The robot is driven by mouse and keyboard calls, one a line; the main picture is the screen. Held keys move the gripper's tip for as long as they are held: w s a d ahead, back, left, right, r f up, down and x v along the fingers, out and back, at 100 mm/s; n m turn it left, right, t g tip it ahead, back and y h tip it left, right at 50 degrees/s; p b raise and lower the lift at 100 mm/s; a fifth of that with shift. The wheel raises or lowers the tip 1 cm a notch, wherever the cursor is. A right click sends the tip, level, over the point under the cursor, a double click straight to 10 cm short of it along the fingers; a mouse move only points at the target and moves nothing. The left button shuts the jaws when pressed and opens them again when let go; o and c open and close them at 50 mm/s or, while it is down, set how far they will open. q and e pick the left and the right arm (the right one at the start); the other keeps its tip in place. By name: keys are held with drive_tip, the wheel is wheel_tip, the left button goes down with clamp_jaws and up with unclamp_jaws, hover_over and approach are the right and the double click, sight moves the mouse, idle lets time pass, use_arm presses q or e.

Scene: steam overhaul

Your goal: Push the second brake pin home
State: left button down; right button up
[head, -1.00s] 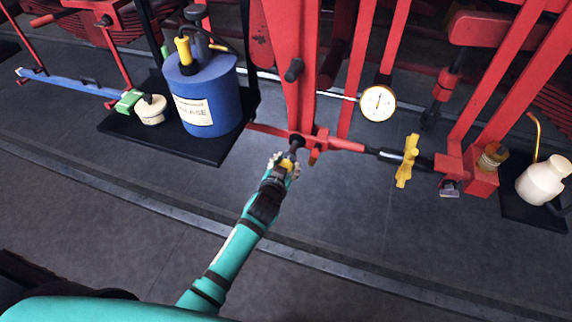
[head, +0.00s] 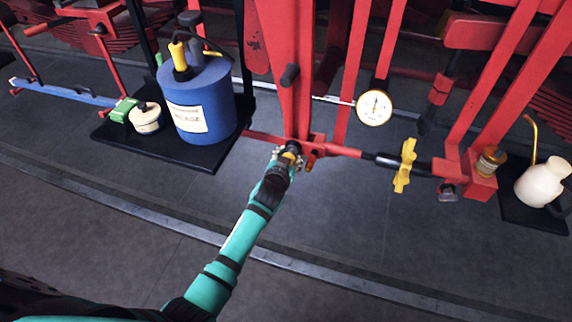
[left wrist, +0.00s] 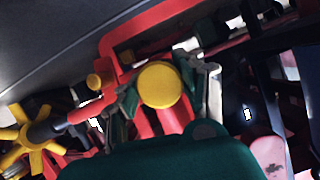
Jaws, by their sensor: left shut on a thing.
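My left gripper (head: 289,153) reaches up from below to the joint at the foot of the red upright (head: 284,45). It is shut on a brake pin with a round yellow head (left wrist: 159,84). In the left wrist view the fingers stand on both sides of the head. In the head view the gripper covers most of the pin and touches or nearly touches the dark boss at the joint. How deep the pin sits is hidden. A red rod (head: 342,151) runs right from the joint to a yellow hand wheel (head: 405,165). My right gripper is not in view.
A blue grease drum (head: 200,105) stands on a black mat at left, beside a cream tin (head: 145,118). A round dial gauge (head: 374,107) hangs above the rod. A white oil can (head: 543,182) stands at far right. The grey floor in front is clear.

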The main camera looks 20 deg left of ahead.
use_arm(q)
drive_tip(key=shift+r, duration=0.15)
drive_tip(key=c, duration=0.7)
unclamp_jaws()
drive_tip(key=v, duration=1.2)
